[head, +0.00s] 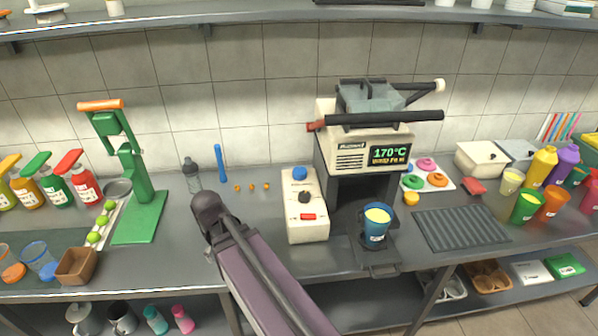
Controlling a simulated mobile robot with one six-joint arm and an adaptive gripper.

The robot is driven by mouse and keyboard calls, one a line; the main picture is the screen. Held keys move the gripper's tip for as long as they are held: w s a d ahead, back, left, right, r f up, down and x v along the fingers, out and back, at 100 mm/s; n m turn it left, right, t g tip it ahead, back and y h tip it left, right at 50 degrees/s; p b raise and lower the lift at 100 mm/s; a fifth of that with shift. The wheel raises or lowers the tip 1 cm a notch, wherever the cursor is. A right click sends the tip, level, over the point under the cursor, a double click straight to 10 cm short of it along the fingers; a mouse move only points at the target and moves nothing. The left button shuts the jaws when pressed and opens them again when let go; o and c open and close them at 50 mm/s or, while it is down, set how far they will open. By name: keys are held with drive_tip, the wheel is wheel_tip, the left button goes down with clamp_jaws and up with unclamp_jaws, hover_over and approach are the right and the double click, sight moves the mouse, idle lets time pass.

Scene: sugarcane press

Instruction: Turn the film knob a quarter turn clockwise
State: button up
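The sealing machine (340,146) stands on the counter at centre right, a cream body with a display reading 170°C. A black bar and a grey roll-like part (368,97) sit on top, and a lever with a pale ball end reaches right. A small red knob-like part (316,126) sticks out from its upper left side. I cannot tell whether this is the film knob, and its turn angle is too small to read. A blue cup (376,228) with yellow contents stands in the machine's lower front. My arm reaches up from the bottom centre; no gripper fingers show.
A cream box (311,232) with a blue knob, a black knob and a red switch stands left of the machine. A green press (140,190) is further left. A ribbed dark mat (460,229) lies right. A shelf (270,17) runs above.

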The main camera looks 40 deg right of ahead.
sight(300, 171)
drive_tip(key=w+d+r+n+h, duration=0.1)
drive_tip(key=w+d+n, duration=0.2)
drive_tip(key=d+n, duration=0.3)
drive_tip(key=w+d+r+n+h+p, duration=0.1)
drive_tip(key=w+d+n, duration=0.3)
drive_tip(key=d, duration=0.8)
drive_tip(key=w+d+r+n+h, duration=0.1)
drive_tip(key=w+d+n, duration=0.3)
drive_tip(key=d+n, duration=0.4)
drive_tip(key=shift+d+r+t+h+p, duration=0.15)
drive_tip(key=shift+d+t+h+p, duration=0.25)
drive_tip(key=shift+d, duration=0.2)
drive_tip(key=shift+w, duration=0.15)
drive_tip(key=w+d, duration=0.1)
drive_tip(key=d, duration=0.3)
drive_tip(key=w+d, duration=0.1)
drive_tip(key=d, duration=0.3)
drive_tip(key=w+d, duration=0.1)
drive_tip(key=d, duration=0.3)
drive_tip(key=shift+d, duration=0.1)
drive_tip(key=shift+s+f+b, duration=0.1)
drive_tip(key=shift+f+b, duration=0.5)
drive_tip(key=shift+b+x, duration=0.8)
drive_tip(key=shift+x, duration=0.05)
drive_tip(key=c, duration=1)
